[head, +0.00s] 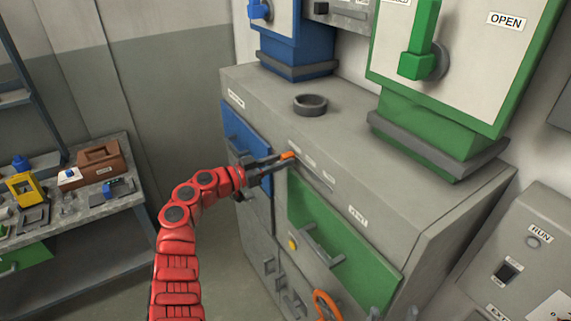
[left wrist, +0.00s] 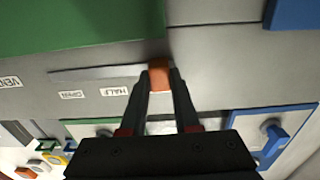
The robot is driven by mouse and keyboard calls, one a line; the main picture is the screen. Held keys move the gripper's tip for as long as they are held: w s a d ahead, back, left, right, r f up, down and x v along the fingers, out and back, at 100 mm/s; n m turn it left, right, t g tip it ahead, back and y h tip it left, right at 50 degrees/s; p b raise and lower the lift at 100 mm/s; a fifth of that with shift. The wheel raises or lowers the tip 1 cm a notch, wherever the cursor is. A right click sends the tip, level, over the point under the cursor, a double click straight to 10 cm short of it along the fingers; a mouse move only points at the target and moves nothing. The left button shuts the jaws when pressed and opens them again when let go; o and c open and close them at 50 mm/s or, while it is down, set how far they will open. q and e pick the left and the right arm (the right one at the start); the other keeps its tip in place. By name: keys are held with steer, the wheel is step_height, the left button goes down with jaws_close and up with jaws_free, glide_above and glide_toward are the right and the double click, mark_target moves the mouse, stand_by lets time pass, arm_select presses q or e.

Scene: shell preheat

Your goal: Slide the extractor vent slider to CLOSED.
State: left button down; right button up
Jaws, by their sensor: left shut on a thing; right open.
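The vent slider's orange knob (head: 288,155) sits at the left end of its slot on the grey cabinet front. In the left wrist view, the knob (left wrist: 159,77) is at the right end of the slot (left wrist: 95,72), past the HALF label (left wrist: 114,91) and the OPEN label (left wrist: 72,95). My left gripper (head: 280,160) is shut on the knob, with a finger on each side. A small label (head: 295,145) is beside the knob in the head view, too small to read. No CLOSED label shows in the left wrist view.
A green drawer front (head: 335,240) with a handle lies below the slot, and a blue door (head: 246,150) is to its left. An orange handwheel (head: 327,306) is lower down. A grey ring (head: 310,104) stands on the cabinet top. A cluttered bench (head: 120,215) is at left.

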arm_select(q)
steer(key=shift+a, duration=0.1)
steer(key=c, duration=0.9)
jaws_free()
steer(key=shift+w+a, duration=0.1)
steer(key=shift+o, duration=1.3)
steer(key=shift+w+a, duration=0.1)
steer(key=shift+w, duration=0.05)
